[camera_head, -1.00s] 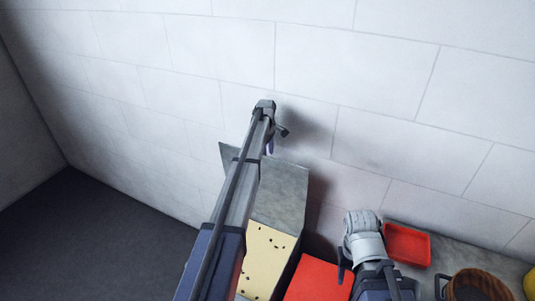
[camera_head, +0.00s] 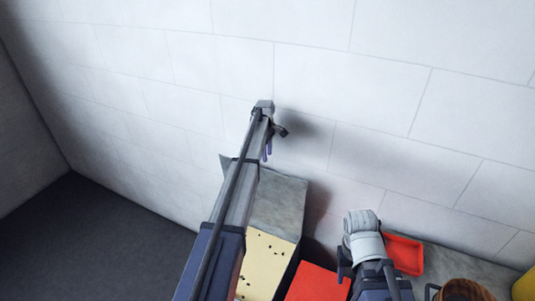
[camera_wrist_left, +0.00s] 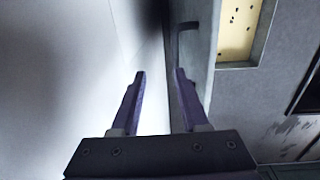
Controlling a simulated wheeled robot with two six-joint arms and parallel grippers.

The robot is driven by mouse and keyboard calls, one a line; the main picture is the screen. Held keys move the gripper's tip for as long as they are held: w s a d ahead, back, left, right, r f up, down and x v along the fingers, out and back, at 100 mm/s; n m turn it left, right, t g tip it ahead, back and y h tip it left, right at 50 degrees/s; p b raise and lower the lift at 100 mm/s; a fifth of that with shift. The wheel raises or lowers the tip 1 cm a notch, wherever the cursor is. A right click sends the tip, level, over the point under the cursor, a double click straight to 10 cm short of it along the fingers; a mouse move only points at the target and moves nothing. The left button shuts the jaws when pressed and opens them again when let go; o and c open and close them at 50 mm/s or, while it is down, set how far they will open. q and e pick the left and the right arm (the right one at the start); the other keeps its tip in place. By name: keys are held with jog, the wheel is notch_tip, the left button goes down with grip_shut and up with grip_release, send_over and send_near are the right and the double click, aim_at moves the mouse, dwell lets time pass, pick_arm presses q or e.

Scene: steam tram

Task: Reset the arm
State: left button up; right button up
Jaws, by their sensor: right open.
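My left arm reaches up from the bottom in the head view, and my left gripper (camera_head: 267,150) hangs at its far end, close to the white wall. In the left wrist view its two purple fingers (camera_wrist_left: 162,100) are spread apart with nothing between them. My right arm comes in at the bottom right, folded, with a pale rounded joint. My right gripper (camera_head: 344,264) shows only in part beside that joint, dark and mostly hidden; I see nothing held in it.
A grey counter (camera_head: 278,203) with a cream, dark-specked panel (camera_head: 264,262) lies below the left arm. A red surface (camera_head: 315,284), a red tray (camera_head: 407,252), a wooden bucket (camera_head: 462,290) and a yellow object (camera_head: 525,287) are to the right. The white wall (camera_head: 400,90) is close behind.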

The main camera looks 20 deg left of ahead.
pick_arm(q)
jog(key=shift+s+r, duration=0.15)
jog(key=shift+r, duration=0.45)
pick_arm(e)
jog(key=shift+r, duration=0.6)
pick_arm(q)
jog(key=shift+a, duration=0.1)
jog(key=s+d+m, duration=0.5)
jog(key=s+d, duration=0.1)
jog(key=s, duration=0.6)
jog(key=s+d+m, duration=0.5)
jog(key=s+m, duration=0.1)
jog(key=s, duration=0.6)
jog(key=s+d+m, duration=0.5)
jog(key=s+d, duration=0.1)
jog(key=s, duration=0.6)
jog(key=s+d+f+m+b, duration=0.2)
jog(key=s+d+f+b, duration=0.1)
jog(key=d, duration=0.2)
jog(key=s+d+f+m+g+y+b, duration=0.1)
jog(key=s+d+f+m+b, duration=0.1)
jog(key=d, duration=0.4)
jog(key=shift+s+d+f+m+b, duration=0.25)
jog(key=shift+s+f+m+b, duration=0.2)
jog(key=shift+f+b, duration=0.4)
pick_arm(e)
notch_tip(320, 180, down, 7)
